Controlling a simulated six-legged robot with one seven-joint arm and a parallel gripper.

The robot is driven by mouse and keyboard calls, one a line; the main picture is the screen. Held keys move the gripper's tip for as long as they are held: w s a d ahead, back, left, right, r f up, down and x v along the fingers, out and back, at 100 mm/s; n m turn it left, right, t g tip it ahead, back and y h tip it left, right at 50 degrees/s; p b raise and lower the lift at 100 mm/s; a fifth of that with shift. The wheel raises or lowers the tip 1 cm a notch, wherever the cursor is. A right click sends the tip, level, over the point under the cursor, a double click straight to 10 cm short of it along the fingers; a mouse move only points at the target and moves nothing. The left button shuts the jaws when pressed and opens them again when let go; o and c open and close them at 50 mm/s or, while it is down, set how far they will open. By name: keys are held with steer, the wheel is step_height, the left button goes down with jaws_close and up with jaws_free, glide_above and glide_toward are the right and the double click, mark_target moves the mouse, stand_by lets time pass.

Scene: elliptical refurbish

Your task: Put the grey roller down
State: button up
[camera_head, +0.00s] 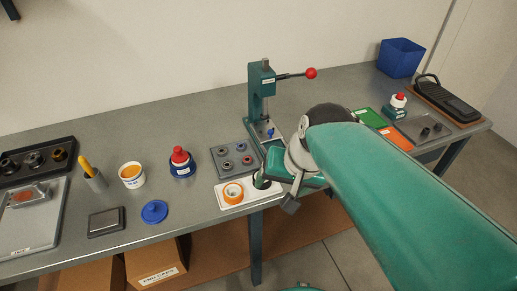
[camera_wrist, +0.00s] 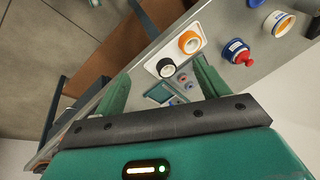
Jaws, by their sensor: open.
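The grey roller (camera_wrist: 166,69), dark with a pale centre, sits on a white tray (camera_wrist: 153,66) in the wrist view, next to an orange ring (camera_wrist: 189,42). My gripper (camera_wrist: 163,72) is open, with one green finger on each side of the roller and gaps visible between. Whether the fingers are level with it or above it, I cannot tell. In the head view, the orange ring (camera_head: 233,193) lies on the white tray (camera_head: 222,203) at the bench's front edge. My arm end hides the tray's right part, and I cannot make out the roller clearly there.
A grey plate with several rings (camera_head: 234,160) and a green press with a red-knobbed lever (camera_head: 262,95) stand behind the tray. A red-capped blue pot (camera_head: 181,163), an orange-topped tub (camera_head: 131,175) and a blue lid (camera_head: 154,212) are to the left.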

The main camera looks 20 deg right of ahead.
steer(key=n, duration=0.1)
steer(key=s+a+r+n+t+h, duration=0.1)
steer(key=n, duration=0.1)
steer(key=s+a+r+n, duration=0.1)
steer(key=shift+r+n+t+h, duration=0.25)
steer(key=shift+n+t+h, duration=0.05)
steer(key=shift+t, duration=0.1)
